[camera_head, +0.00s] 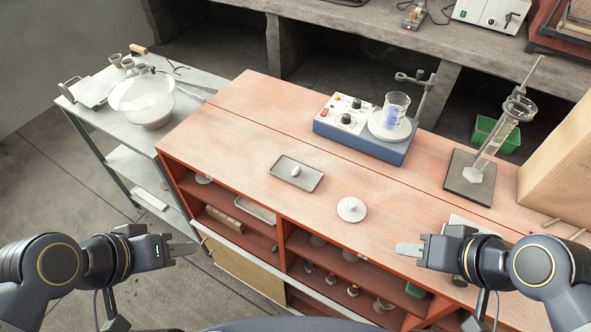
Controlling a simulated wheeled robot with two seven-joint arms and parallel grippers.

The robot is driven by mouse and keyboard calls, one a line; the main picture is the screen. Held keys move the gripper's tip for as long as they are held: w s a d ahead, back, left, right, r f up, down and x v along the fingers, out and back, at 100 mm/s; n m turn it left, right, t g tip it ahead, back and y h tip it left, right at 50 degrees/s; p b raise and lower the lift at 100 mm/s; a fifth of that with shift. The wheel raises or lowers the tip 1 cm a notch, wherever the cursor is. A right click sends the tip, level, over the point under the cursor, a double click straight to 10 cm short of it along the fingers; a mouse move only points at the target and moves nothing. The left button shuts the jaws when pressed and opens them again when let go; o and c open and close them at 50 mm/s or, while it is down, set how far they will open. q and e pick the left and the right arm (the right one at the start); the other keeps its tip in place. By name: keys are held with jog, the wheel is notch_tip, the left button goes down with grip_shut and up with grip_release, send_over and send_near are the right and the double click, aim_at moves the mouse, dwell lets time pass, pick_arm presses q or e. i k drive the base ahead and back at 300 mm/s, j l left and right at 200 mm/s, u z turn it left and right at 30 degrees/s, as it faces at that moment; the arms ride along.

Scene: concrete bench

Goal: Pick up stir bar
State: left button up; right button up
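A small white rounded piece (295,171), which looks like the stir bar, lies in a shallow grey tray (309,184) on the red bench. My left gripper (190,249) is off the bench's front left edge, well to the lower left of the tray. My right gripper (405,249) is over the bench's front part, to the lower right of the tray and apart from it. I see both grippers nearly side-on, so their finger gaps do not show. Nothing shows in either one.
A white disc with a knob (352,209) lies right of the tray. Behind it are a blue stirrer (345,130) with a beaker (395,108), and a glass cylinder (497,138) on a dark stand at right. A wooden box (560,165) stands far right. The bench's left part is clear.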

aim_at(296, 172)
jog(key=i+j+z, duration=0.2)
jog(key=j, duration=0.4)
jog(key=i+j+z, duration=0.15)
jog(key=j, duration=0.5)
jog(key=j+z, duration=0.2)
jog(key=j, duration=0.4)
